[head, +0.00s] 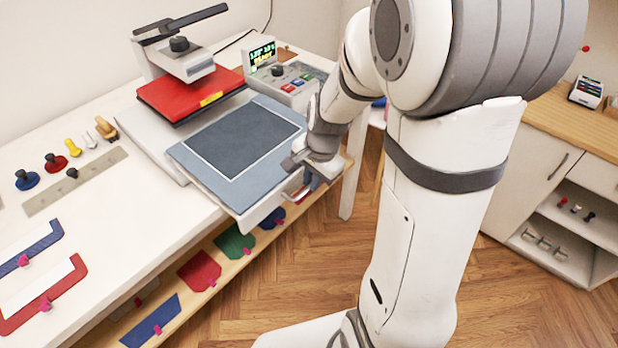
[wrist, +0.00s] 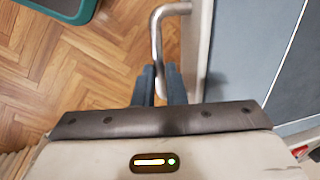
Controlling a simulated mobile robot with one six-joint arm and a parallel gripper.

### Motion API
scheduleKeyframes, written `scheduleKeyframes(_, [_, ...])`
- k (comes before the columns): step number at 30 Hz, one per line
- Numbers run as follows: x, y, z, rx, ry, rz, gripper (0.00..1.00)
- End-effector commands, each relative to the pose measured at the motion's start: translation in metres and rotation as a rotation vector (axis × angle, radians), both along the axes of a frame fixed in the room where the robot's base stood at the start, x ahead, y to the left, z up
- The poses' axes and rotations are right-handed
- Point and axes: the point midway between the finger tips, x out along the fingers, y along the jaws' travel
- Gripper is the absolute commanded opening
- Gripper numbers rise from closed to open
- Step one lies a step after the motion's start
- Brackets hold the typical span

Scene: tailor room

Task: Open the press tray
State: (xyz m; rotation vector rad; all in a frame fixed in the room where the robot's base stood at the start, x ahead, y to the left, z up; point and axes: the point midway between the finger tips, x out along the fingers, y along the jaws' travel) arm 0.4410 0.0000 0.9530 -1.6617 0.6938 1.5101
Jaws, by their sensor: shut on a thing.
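The press tray (head: 192,158) is a grey-blue board with a dark, white-edged pad. It juts out from under the raised red press plate (head: 195,90), past the front edge of the white table. My gripper (head: 303,188) is at the tray's front right side. In the wrist view, the tray (wrist: 237,75) fills the right, and its metal bar handle (wrist: 157,30) bends down between my gripper's two dark fingers (wrist: 160,80). My gripper is shut on the handle. In the head view my arm hides most of the handle.
A control box (head: 285,80) with a lit display stands right of the press. Stamps and a ruler (head: 75,183) lie on the table's left. A shelf below holds coloured pieces, including a red one (head: 199,270). A cabinet (head: 545,165) stands at right, with open wood floor between.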

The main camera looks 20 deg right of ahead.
Motion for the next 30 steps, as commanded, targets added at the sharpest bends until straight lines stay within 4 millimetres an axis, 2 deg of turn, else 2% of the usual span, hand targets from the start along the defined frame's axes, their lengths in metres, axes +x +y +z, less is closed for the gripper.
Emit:
scheduleKeyframes(4, [0.003,0.000,0.002,-0.003,-0.011,0.002,0.00])
scheduleKeyframes(5, [0.003,0.000,0.002,-0.003,-0.011,0.002,0.13])
scheduleKeyframes(12, [0.002,0.001,0.001,-0.001,-0.006,0.002,0.33])
scheduleKeyframes(21, [0.001,0.001,0.005,-0.001,-0.005,0.003,0.33])
scheduleKeyframes(30, [-0.006,-0.004,0.052,-0.001,-0.009,0.002,0.33])
